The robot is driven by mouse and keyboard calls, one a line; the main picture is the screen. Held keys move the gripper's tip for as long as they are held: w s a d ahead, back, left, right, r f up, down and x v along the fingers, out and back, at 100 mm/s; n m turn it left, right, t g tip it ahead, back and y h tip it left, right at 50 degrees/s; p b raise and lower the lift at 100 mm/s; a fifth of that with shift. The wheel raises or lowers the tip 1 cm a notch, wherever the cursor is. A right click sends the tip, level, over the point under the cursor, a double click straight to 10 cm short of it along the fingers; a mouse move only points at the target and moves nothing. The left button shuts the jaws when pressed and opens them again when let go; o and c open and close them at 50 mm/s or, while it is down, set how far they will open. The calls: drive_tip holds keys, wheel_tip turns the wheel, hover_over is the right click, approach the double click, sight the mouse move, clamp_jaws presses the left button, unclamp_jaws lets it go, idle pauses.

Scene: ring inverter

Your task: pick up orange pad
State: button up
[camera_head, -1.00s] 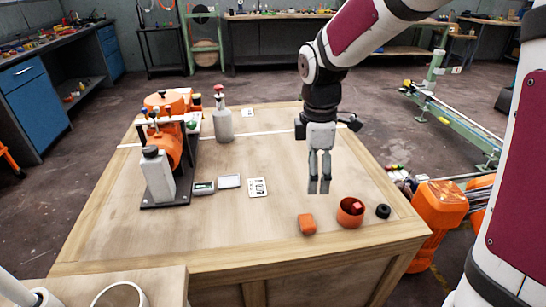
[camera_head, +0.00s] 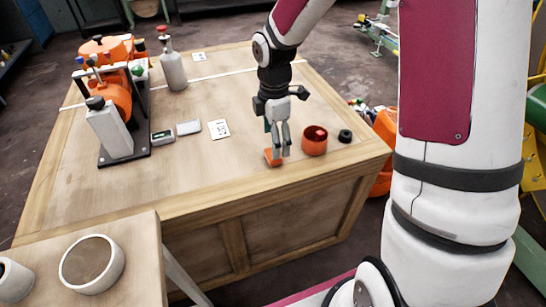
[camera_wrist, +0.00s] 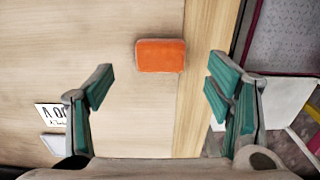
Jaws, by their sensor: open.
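The orange pad (camera_head: 274,157) is a small block with rounded edges lying on the wooden table near its front edge. In the wrist view the orange pad (camera_wrist: 160,55) lies ahead of the fingertips, roughly midway between them and a little to the left. My gripper (camera_head: 281,150) hangs fingers-down just above and beside the pad, partly covering it in the head view. In the wrist view my gripper (camera_wrist: 158,85) is open and empty, with teal finger pads on both sides. I cannot tell the exact height of the fingertips over the pad.
An orange cup (camera_head: 314,143) stands just right of my gripper, with a black ring (camera_head: 345,136) beyond it. A printed card (camera_head: 219,129) and small boxes lie to the left. A machine (camera_head: 113,120) and a bottle (camera_head: 172,66) stand at the left and back.

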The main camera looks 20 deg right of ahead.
wheel_tip(320, 180, down, 5)
drive_tip(key=shift+d+f+b, duration=0.1)
drive_tip(key=shift+d+b, duration=0.05)
drive_tip(key=shift+b, duration=0.75)
drive_tip(key=c, duration=1.1)
drive_tip(key=shift+r, duration=0.55)
drive_tip(key=r+p, duration=0.1)
drive_tip(key=r, duration=0.2)
drive_tip(key=shift+s+p, duration=0.3)
drive_tip(key=shift+p, duration=0.05)
drive_tip(key=s+d+p, duration=0.1)
drive_tip(key=s, duration=0.4)
drive_tip(key=s+d+p, duration=0.1)
drive_tip(key=s, duration=0.4)
drive_tip(key=s+d+r+p, duration=0.1)
drive_tip(key=s+d, duration=0.1)
drive_tip(key=s, duration=0.3)
